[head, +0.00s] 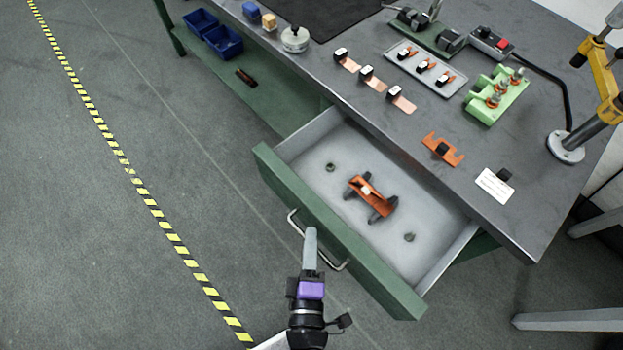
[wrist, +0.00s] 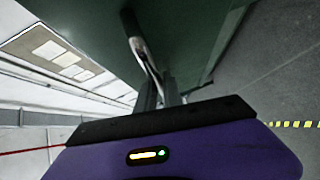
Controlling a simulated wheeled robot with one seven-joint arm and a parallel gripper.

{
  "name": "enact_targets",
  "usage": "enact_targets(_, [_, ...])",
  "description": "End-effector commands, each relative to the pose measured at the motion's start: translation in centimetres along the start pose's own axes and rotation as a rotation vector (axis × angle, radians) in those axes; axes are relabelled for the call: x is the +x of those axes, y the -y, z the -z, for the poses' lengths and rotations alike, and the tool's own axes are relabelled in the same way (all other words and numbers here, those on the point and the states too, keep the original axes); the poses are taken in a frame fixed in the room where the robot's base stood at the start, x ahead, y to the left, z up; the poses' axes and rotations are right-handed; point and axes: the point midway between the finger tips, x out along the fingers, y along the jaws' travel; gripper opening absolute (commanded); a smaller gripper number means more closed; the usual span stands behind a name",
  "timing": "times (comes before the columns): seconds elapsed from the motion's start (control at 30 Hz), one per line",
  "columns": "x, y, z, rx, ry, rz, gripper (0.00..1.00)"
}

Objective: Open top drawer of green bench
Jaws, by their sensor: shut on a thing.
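The top drawer (head: 340,238) of the green bench is pulled well out, with its green front facing me and its grey inside showing. A metal bar handle (head: 293,222) runs along the drawer front. My gripper (head: 311,232) is at the handle, shut on its middle part. In the wrist view the fingers (wrist: 160,92) close around the handle (wrist: 140,50) under the green drawer front (wrist: 190,40). Inside the drawer lie an orange and black part (head: 371,195) and two small dark round pieces. The grey bench top (head: 460,150) is above and behind the drawer.
Copper pieces (head: 400,100), a grey tray (head: 405,52), a green fixture (head: 497,95) and a yellow clamp (head: 603,75) stand on the bench top. Blue bins (head: 222,42) sit on the lower green shelf at left. The floor left of the drawer is clear, with yellow-black tape.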

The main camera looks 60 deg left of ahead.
Motion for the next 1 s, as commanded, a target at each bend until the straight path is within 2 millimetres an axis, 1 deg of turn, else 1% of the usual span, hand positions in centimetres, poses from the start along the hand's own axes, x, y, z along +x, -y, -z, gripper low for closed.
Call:
enact_targets(0.07, [-0.1,0.1,-0.2,0.0,0.005,0.003,0.0])
enact_targets(0.1, [-0.1,0.1,-0.2,0.0,0.005,0.003,0.19])
enact_targets(0.13, [0.0,0.1,-0.2,0.0,0.005,0.003,0.2])
enact_targets(0.4, [0.0,0.1,-0.1,0.0,0.002,0.001,0.2])
enact_targets(0.5, [-0.5,0.1,-0.1,0.001,0.002,0.002,0.2])
enact_targets(0.57, [-1.1,0.2,0.0,0.002,0.002,0.003,0.2])
enact_targets(0.8, [-5.0,0.2,-0.1,0.001,0.003,0.004,0.2])
enact_targets(0.9, [-6.3,0.2,-0.1,0.001,0.004,0.004,0.2])
enact_targets(1.0, [-7.3,0.2,-0.1,0.001,0.003,0.003,0.2])
